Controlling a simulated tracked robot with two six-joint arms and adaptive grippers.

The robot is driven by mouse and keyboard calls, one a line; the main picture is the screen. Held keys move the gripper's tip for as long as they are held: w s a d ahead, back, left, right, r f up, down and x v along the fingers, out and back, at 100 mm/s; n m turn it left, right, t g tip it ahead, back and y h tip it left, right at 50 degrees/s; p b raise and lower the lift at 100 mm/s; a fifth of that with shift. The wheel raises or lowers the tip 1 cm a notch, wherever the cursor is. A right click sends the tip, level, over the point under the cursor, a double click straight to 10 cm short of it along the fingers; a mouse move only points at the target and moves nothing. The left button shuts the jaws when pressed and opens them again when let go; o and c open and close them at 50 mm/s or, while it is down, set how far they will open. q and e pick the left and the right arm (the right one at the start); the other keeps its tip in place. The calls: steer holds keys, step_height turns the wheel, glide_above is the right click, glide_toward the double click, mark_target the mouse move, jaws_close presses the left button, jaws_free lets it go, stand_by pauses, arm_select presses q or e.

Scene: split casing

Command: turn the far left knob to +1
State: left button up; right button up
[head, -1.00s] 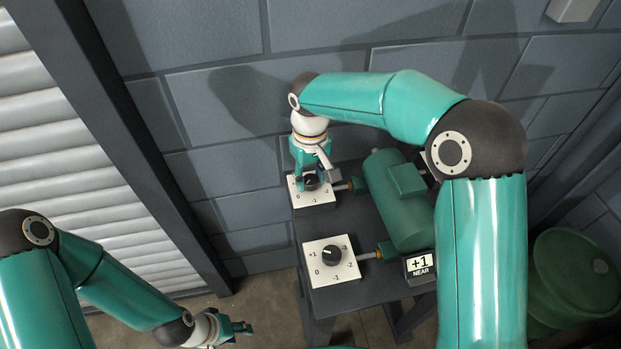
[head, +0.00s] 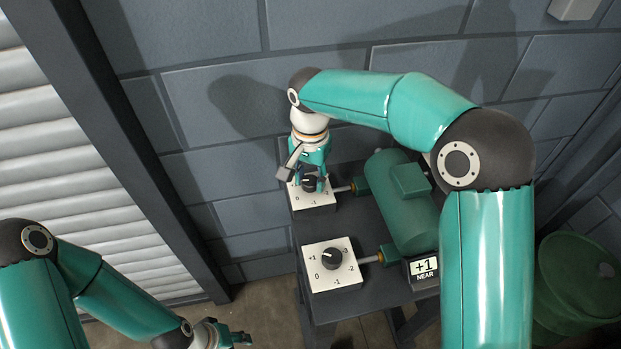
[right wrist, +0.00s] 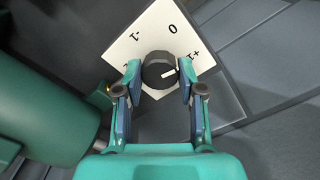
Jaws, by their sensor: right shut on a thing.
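The far knob is a black dial on a white plate (head: 318,200) at the back left corner of the table. It shows closely in the right wrist view as a round black knob (right wrist: 158,69) with a white pointer line aimed toward the +1 mark. My right gripper (head: 311,184) comes down on it from above. In the right wrist view the two fingers (right wrist: 160,82) are shut on the knob from both sides. One finger hides part of the scale. My left gripper (head: 238,339) hangs low at the bottom left, away from the table; its opening is unclear.
A near knob (head: 329,259) on its own white plate has its pointer toward +1. A green motor-like casing (head: 402,200) stands right of both dials. A green barrel (head: 583,280) is at the right.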

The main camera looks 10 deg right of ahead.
mark_target(310, 180)
steer(key=m, duration=0.3)
steer(key=shift+w+r+b, duration=0.1)
steer(key=shift+b, duration=0.2)
steer(key=shift+m, duration=0.4)
steer(key=o, duration=1.1)
steer(key=shift+o, duration=0.2)
step_height(310, 180, up, 12)
